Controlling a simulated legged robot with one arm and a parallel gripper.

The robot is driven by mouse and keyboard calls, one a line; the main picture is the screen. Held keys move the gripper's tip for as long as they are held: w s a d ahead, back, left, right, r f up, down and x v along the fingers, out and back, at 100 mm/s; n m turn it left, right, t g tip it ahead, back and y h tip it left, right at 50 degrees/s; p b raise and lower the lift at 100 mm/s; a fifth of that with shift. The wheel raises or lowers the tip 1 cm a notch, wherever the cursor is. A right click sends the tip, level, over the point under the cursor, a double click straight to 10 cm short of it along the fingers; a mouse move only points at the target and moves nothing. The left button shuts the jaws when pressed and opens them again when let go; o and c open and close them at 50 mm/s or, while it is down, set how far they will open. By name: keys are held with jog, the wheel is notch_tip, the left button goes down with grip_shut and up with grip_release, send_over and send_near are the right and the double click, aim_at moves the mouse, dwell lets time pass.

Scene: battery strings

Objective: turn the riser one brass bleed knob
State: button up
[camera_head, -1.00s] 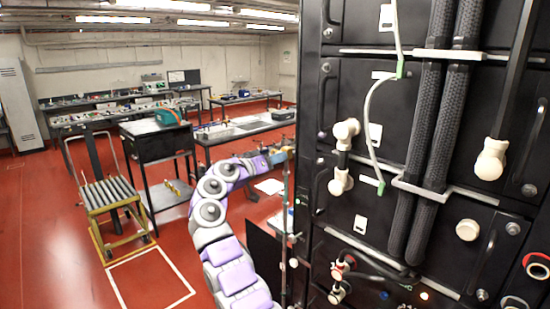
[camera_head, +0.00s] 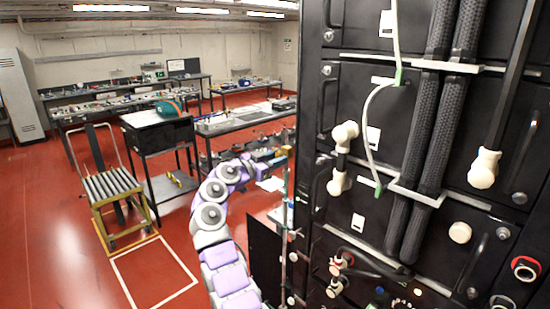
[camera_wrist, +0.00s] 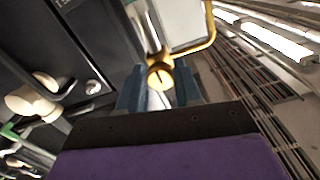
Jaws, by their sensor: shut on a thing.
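The brass bleed knob (camera_wrist: 160,77) shows in the wrist view as a round slotted face on a short brass stem. My gripper (camera_wrist: 158,88) has its two blue-grey fingers on either side of the knob and is shut on it. A bent brass pipe (camera_wrist: 211,28) rises to the right behind the knob. In the head view my gripper (camera_head: 280,157) is at the upper part of a thin upright pipe (camera_head: 285,225) beside the black rack. The knob is too small to make out there.
The black battery rack (camera_head: 350,215) stands close on the right, with cables, handles and pale connectors on its front. A cart with rollers (camera_head: 115,187), a dark cart (camera_head: 155,125) and benches (camera_head: 245,122) stand behind. Red floor (camera_head: 45,225) at the left is clear.

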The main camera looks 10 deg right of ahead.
jog(key=shift+a, duration=0.1)
dwell(0.4)
jog(key=o, duration=1)
jog(key=shift+w, duration=0.15)
jog(key=shift+o, duration=0.2)
jog(key=shift+r, duration=0.1)
jog(key=v, duration=1.7)
jog(key=shift+a+b, duration=0.25)
jog(key=shift+b, duration=0.1)
